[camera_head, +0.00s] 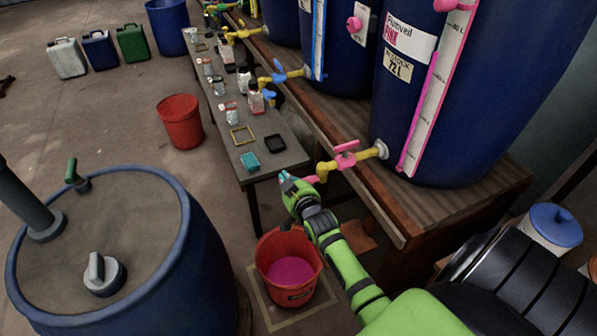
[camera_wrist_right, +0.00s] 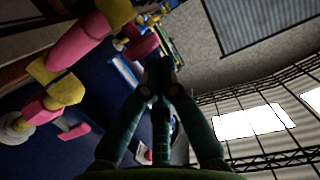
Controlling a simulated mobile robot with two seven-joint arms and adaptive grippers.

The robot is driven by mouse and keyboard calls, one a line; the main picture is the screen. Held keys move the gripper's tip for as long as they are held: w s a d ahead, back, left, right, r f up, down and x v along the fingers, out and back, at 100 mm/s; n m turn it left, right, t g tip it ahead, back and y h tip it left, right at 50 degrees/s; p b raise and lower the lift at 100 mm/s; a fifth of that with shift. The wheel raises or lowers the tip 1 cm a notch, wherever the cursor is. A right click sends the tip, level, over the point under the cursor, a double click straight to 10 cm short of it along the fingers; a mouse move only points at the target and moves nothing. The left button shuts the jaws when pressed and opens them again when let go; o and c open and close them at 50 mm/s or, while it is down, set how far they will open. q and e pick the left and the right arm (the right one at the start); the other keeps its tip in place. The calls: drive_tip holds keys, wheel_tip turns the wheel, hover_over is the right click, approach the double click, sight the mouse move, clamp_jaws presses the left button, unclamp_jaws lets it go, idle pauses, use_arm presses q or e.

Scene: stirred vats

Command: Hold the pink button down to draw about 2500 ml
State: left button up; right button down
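The yellow tap (camera_head: 327,167) with a pink lever (camera_head: 346,159) comes out of the blue vat labelled pink (camera_head: 455,120). A small pink piece, likely the pink button (camera_head: 311,180), shows at the tap's outer end. My right gripper (camera_head: 285,177) is just left of it, its fingers together and nothing seen between them. In the right wrist view a pink rounded piece (camera_wrist_right: 143,47) lies close by the fingertips (camera_wrist_right: 163,72); I cannot tell whether they touch. A red bucket (camera_head: 291,295) with pink liquid (camera_head: 291,271) stands below. My left gripper is out of view.
A narrow bench (camera_head: 252,158) with bottles and trays runs behind the gripper. A wooden stand (camera_head: 400,190) carries the vats. A large blue barrel (camera_head: 120,290) is at lower left. A second red bucket (camera_head: 181,124) stands on open floor.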

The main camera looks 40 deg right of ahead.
drive_tip(key=r+v, duration=0.2)
drive_tip(key=v, duration=0.8)
drive_tip(key=shift+r, duration=0.15)
idle(0.7)
